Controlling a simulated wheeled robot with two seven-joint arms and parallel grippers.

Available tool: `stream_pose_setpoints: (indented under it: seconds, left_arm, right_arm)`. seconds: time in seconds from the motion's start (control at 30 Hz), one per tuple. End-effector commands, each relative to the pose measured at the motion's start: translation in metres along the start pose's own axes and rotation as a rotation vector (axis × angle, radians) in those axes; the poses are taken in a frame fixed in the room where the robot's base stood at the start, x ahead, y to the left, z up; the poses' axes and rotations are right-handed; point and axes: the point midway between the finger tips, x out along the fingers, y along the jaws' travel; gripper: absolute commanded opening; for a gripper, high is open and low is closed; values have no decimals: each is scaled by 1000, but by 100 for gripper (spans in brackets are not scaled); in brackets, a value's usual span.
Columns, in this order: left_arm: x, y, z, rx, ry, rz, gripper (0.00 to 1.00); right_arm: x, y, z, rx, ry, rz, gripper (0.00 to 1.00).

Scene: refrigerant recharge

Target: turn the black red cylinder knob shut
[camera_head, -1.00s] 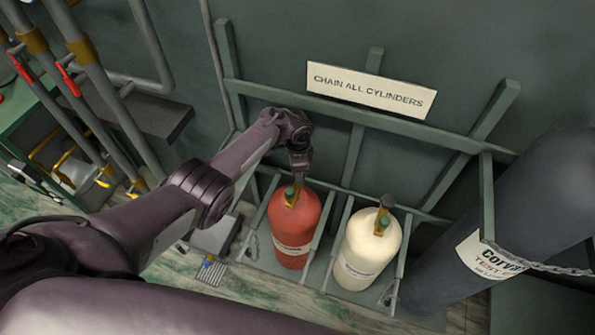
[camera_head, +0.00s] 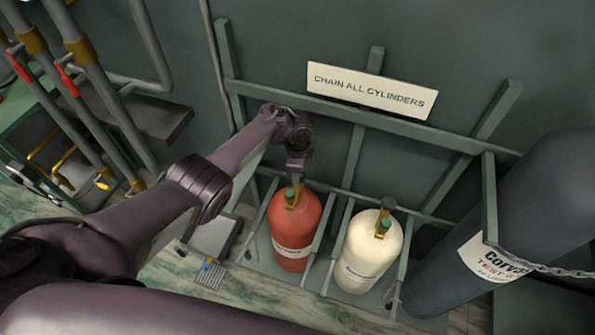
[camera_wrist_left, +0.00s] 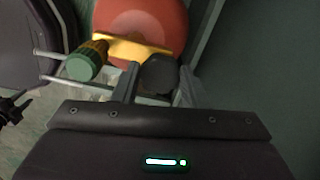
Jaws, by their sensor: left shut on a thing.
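The red cylinder (camera_head: 290,240) stands in the rack, with a brass valve and a green cap (camera_head: 289,193) at its top. My left gripper (camera_head: 297,178) reaches down to that valve from above; the black knob is hidden in the head view. In the left wrist view, the black knob (camera_wrist_left: 159,74) sits between the fingers of the left gripper (camera_wrist_left: 156,84), which is shut on it. The yellow valve body (camera_wrist_left: 130,50) and the green cap (camera_wrist_left: 86,61) lie just beyond and left of it, above the red cylinder (camera_wrist_left: 145,20). My right gripper is not in view.
A cream cylinder (camera_head: 368,255) with its own valve stands just right of the red one. Green rack bars (camera_head: 350,165) surround both. A large dark cylinder (camera_head: 520,220) with a chain leans at the right. Pipes with red handles (camera_head: 68,80) stand at the left.

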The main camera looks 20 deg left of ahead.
Motion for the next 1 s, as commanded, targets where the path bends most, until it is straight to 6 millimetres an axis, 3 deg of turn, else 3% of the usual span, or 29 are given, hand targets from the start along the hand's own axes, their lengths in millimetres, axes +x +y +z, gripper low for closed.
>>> stream_pose_setpoints:
  seconds: [0.1,0.13,0.3,0.63,1.0]
  left_arm:
    - [-1,-1,0,2,0,-2,16]
    - [-1,-1,0,2,0,-2,42]
    - [-1,-1,0,1,0,-1,61]
    - [-7,-1,0,-1,1,-1,61]
    - [-66,-1,0,-1,1,-2,61]
  right_arm:
    - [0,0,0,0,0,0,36]
    - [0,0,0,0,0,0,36]
    - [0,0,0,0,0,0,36]
    - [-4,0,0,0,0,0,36]
    - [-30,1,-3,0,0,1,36]
